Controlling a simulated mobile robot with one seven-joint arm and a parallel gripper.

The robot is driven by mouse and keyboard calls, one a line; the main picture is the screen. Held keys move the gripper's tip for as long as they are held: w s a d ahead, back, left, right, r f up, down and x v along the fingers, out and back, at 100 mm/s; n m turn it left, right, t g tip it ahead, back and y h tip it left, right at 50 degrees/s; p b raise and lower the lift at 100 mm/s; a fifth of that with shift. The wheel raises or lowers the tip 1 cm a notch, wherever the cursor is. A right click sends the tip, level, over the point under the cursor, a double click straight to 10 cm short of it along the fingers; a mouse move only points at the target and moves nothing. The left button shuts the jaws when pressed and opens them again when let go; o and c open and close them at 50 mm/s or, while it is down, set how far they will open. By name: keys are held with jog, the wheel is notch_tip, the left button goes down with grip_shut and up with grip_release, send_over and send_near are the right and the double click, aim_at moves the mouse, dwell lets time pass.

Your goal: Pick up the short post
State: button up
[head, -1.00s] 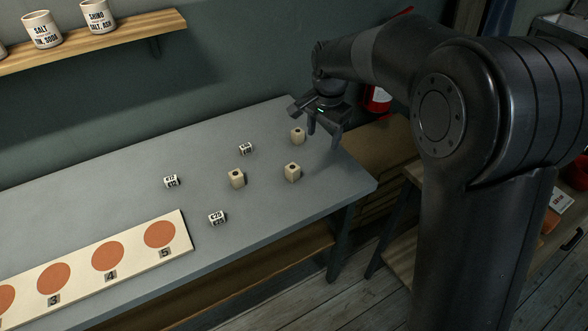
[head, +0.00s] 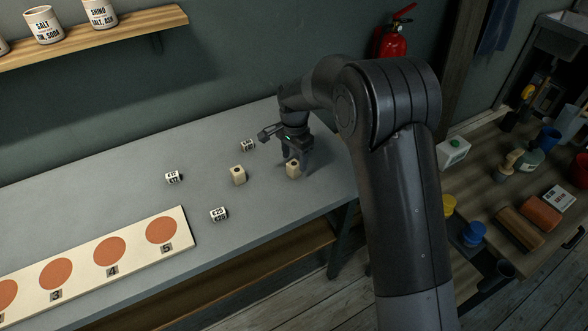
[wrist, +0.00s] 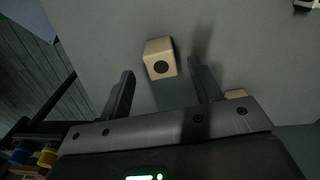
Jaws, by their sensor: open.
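Two small pale posts with a dark hole in the top show in the head view: one post (head: 292,170) at my gripper and another post (head: 238,176) to its left. Which is the short one is hard to tell. My gripper (head: 294,157) is open and points down over the right-hand post. In the wrist view, this post (wrist: 159,60) shows between the fingertips of my gripper (wrist: 161,74), with clear gaps on both sides. A sliver of another pale block (wrist: 236,93) shows behind the gripper's edge. The third post seen earlier is hidden in the head view.
A board (head: 190,236) with orange circles lies at front left. Table between them is clear.

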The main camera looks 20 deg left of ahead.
aim_at(294, 163)
notch_tip(294, 163, down, 5)
jog(key=shift+r, duration=0.1)
jog(key=shift+c, duration=0.2)
jog(key=shift+a, duration=0.1)
jog(key=c, duration=1.1)
